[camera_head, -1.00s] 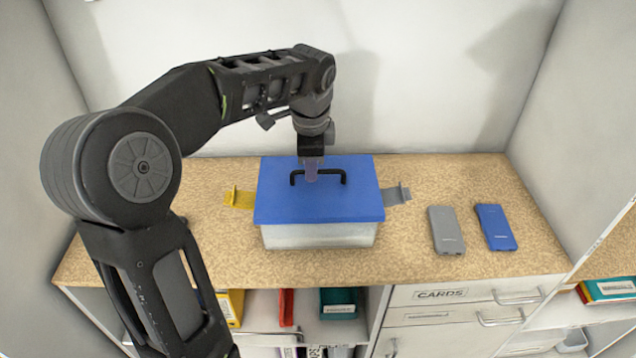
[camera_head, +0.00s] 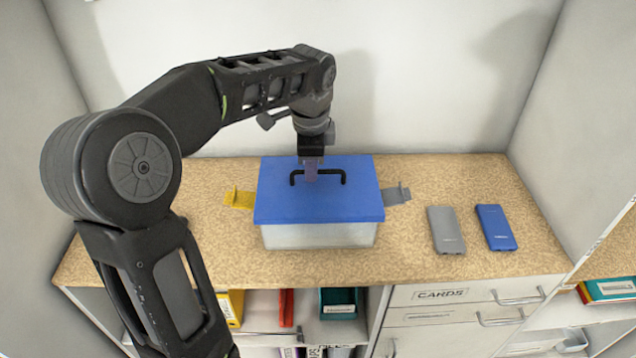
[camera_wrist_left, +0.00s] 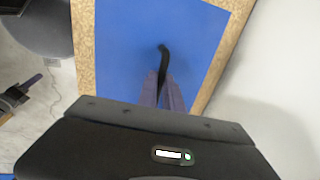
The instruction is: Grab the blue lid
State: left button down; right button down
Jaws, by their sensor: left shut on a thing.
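The blue lid (camera_head: 318,203) lies flat on top of a pale grey box (camera_head: 318,236) on the counter. It has a black bar handle (camera_head: 334,174) across its middle. My left gripper (camera_head: 311,176) comes down from above and is shut on the handle. In the left wrist view the fingers (camera_wrist_left: 163,92) close around the black handle (camera_wrist_left: 164,58), with the blue lid (camera_wrist_left: 125,60) beneath. The fingers hide part of the handle. My right gripper is not in view.
A yellow piece (camera_head: 238,198) and a grey piece (camera_head: 397,195) stick out at the box's sides. A grey slab (camera_head: 445,230) and a blue slab (camera_head: 496,227) lie to the right on the counter (camera_head: 440,175). A wall stands close behind.

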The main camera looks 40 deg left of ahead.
pick_arm(q)
notch_tip(320, 180, up, 10)
jog(key=shift+p, duration=0.3)
dwell(0.3)
dwell(0.6)
